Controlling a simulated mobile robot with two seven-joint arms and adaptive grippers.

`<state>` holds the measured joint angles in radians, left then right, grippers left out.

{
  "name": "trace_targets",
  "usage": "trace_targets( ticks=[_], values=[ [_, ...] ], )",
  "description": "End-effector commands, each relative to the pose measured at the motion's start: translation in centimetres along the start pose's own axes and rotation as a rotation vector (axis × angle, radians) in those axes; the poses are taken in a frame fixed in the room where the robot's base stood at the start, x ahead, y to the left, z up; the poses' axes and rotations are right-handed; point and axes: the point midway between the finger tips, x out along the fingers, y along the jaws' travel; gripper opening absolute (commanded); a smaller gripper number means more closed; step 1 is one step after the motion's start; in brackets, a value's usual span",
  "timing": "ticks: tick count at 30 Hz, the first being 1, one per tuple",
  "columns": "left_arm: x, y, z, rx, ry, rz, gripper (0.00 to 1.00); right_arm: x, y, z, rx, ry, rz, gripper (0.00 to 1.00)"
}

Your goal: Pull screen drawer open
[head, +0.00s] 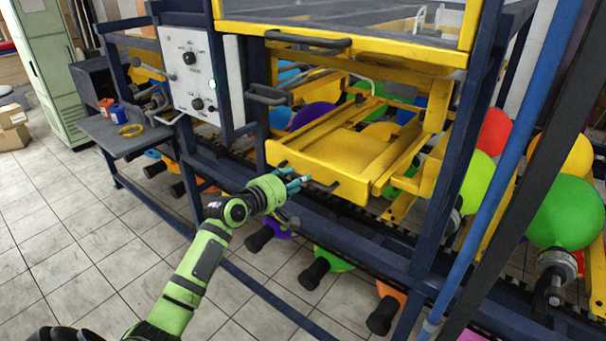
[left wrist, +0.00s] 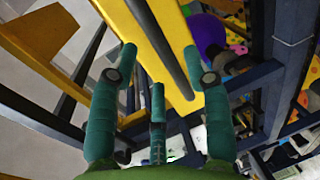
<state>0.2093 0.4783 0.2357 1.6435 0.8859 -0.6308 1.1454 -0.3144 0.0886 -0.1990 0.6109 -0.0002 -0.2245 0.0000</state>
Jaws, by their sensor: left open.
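The yellow screen drawer (head: 318,158) sits low in the blue machine frame, and its front edge stands near the left frame post. A dark bar handle (head: 325,186) runs along its front. My left gripper (head: 296,182), with teal fingers, is at the left part of this front. In the left wrist view the open fingers (left wrist: 158,62) lie on both sides of the dark handle (left wrist: 158,42), with the yellow drawer front (left wrist: 143,58) just behind it. I cannot tell whether any finger touches the handle. My right gripper is not in view.
A control box (head: 205,78) with knobs is to the left. An upper yellow frame (head: 345,40) has another dark handle (head: 308,40). A grey shelf (head: 118,135) holds small items. Colored balloons, such as a green one (head: 566,212), line the machine. Tiled floor (head: 95,240) is free at left.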

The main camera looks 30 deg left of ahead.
Motion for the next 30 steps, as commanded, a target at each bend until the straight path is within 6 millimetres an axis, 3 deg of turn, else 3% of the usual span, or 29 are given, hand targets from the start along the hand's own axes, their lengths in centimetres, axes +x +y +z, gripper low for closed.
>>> trace_targets(
  ticks=[9, 19, 20, 23, 24, 30],
  values=[
    [3.4, 0.0, 0.0, 0.000, 0.001, -0.001, 0.48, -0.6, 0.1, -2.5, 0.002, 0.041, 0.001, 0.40],
    [3.8, -0.1, 0.0, 0.002, 0.001, -0.001, 0.48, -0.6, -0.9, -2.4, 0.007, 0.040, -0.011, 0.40],
    [3.8, -0.1, 0.0, 0.002, 0.001, -0.001, 0.45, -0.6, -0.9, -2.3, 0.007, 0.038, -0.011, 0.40],
    [3.8, -0.1, 0.0, 0.002, 0.001, -0.001, 0.04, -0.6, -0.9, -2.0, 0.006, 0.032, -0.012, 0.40],
    [3.8, -0.1, 0.0, 0.002, 0.001, -0.001, 0.00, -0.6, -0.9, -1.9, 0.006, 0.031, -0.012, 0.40],
    [3.8, -0.1, 0.0, 0.002, 0.001, -0.001, 0.00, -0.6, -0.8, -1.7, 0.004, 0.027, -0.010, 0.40]
  ],
)
